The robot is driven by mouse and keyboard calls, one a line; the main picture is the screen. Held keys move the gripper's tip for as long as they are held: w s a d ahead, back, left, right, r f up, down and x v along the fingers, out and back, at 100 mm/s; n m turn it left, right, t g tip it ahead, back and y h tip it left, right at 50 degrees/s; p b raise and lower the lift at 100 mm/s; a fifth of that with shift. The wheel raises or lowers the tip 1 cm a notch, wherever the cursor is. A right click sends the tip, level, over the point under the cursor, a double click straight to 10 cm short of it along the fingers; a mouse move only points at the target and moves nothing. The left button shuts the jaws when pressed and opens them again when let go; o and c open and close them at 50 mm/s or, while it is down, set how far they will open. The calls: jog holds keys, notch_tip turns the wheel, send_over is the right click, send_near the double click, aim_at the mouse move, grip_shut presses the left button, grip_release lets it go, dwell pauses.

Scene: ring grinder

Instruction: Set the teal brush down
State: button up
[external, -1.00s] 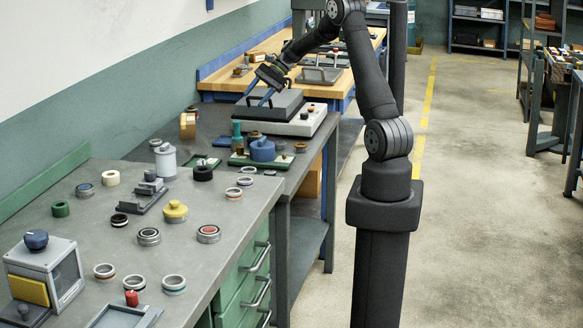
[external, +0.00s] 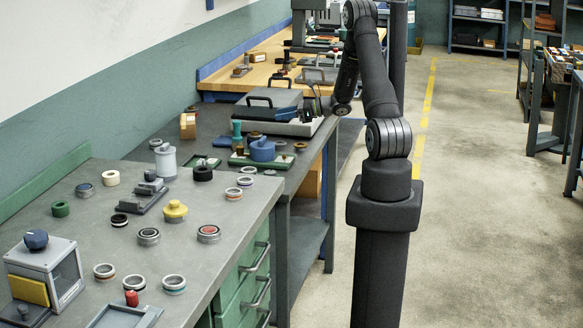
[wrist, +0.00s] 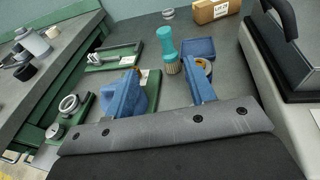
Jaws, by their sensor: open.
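The teal brush (wrist: 166,42) stands upright on the grey bench in the wrist view, teal handle up and pale bristles down. In the external view the brush (external: 237,136) stands at the back edge of the green tray area. My gripper (wrist: 164,68) is open, with its two blue fingers spread and nothing held between them. The brush shows beyond the gap between the fingertips, apart from both fingers. In the external view my gripper (external: 279,115) is low, in front of the grey lidded box, with its fingers pointing left towards the brush.
The lidded box (external: 272,97) with dark handles stands right behind my gripper. A blue pot (external: 262,149) sits on a green tray close by. A cardboard box (wrist: 212,10) and a small blue tray (wrist: 203,46) lie near the brush.

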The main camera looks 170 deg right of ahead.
notch_tip(320, 180, down, 2)
send_near(237, 137)
jog(key=d, duration=0.1)
jog(key=d+r, duration=0.1)
jog(key=d, duration=0.1)
jog(key=d+r, duration=0.1)
jog(key=shift+w+d, duration=0.15)
jog(key=shift+d, duration=0.25)
jog(key=shift+s+x, duration=0.2)
jog(key=shift+x, duration=1.15)
jog(key=shift+s+x, duration=0.15)
jog(key=shift+x, duration=1.15)
grip_shut()
